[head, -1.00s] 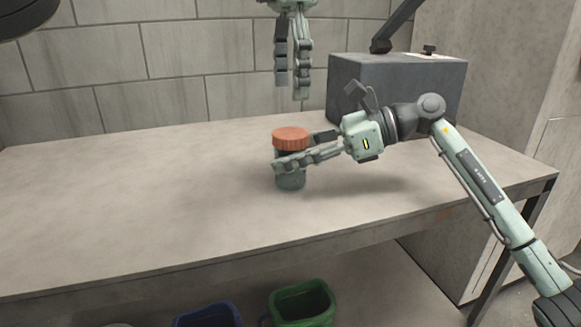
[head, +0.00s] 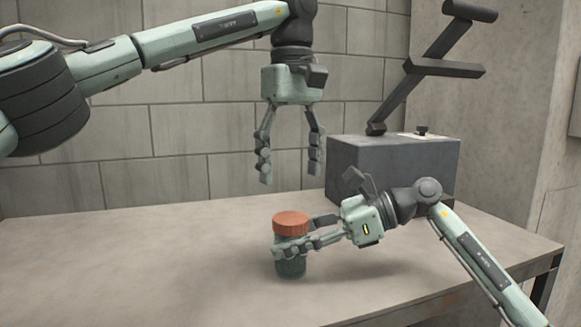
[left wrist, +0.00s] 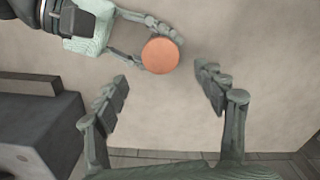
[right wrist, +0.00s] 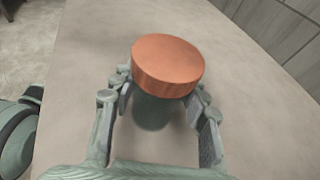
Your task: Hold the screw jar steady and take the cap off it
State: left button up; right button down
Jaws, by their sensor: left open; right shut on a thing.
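The screw jar (head: 290,267) is dark green and stands upright on the table. Its orange-brown cap (head: 291,224) sits on top. My right gripper (head: 292,246) is shut around the jar's body below the cap, coming from the right; the right wrist view shows a finger on each side of the jar (right wrist: 152,112) under the cap (right wrist: 168,66). My left gripper (head: 290,172) points down, open and empty, in the air above the jar. In the left wrist view the cap (left wrist: 160,56) shows from above, beyond and between the open fingers.
A dark grey box (head: 392,172) with a black angled arm fixture (head: 425,75) stands at the back right of the table (head: 130,270). A block wall (head: 180,180) closes the back. The table left of the jar is clear.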

aim_at(290, 217)
pick_arm(q)
jog(key=m, duration=1.2)
jog(key=shift+f, duration=0.1)
jog(key=shift+m, duration=0.3)
jog(key=shift+f, duration=3.95)
jog(key=shift+c, duration=0.3)
